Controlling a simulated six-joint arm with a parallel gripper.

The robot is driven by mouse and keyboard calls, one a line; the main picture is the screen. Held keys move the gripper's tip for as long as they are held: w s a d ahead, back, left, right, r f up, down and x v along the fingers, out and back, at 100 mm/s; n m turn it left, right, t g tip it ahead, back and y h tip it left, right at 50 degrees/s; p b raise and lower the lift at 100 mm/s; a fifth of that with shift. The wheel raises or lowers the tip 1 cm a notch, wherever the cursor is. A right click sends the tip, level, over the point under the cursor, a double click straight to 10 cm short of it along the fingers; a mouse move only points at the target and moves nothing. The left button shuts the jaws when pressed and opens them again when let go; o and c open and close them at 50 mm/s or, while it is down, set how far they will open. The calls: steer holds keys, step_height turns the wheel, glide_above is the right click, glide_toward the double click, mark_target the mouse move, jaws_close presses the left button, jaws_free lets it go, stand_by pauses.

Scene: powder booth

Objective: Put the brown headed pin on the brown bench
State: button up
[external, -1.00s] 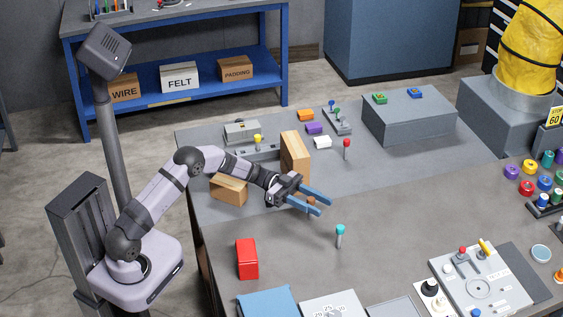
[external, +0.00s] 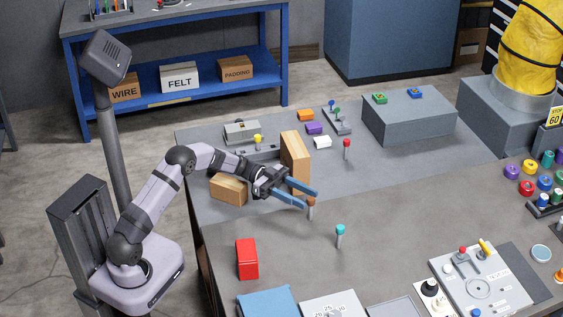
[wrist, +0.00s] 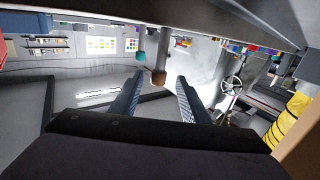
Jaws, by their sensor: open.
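The brown headed pin (external: 311,204) stands upright on the bare brownish bench top (external: 400,210), just in front of the grey mat's edge. My gripper (external: 310,199) is open, its two blue fingers reaching to the pin's head from the left. In the wrist view, which looks upside down, the pin's brown head (wrist: 158,77) shows just beyond and between the two fingertips (wrist: 160,76). I see no finger touching it. The pin's foot is clear of the gripper in the external view.
A teal headed pin (external: 340,235) stands close by, nearer the front. A tall wooden block (external: 295,158) and a low wooden block (external: 228,190) stand near my wrist. A red headed pin (external: 346,147) stands behind. A red box (external: 247,259) is front left.

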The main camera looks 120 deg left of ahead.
mark_target(308, 199)
step_height(308, 199, up, 7)
steer(key=s+p, duration=0.1)
steer(key=s, duration=0.1)
steer(key=shift+w+f+p, duration=0.2)
steer(key=shift+f+p, duration=0.4)
steer(key=shift+f, duration=2.75)
steer(key=shift+w+d+f+p, duration=0.15)
steer(key=shift+w+p, duration=0.1)
steer(key=shift+w, duration=0.6)
steer(key=shift+w+d+r+p, duration=0.1)
steer(key=shift+w+p, duration=0.1)
steer(key=shift+w, duration=0.6)
steer(key=shift+w+d+f+p, duration=0.15)
steer(key=shift+w+p, duration=0.1)
steer(key=shift+w, duration=0.6)
steer(key=shift+r, duration=0.1)
jaws_close()
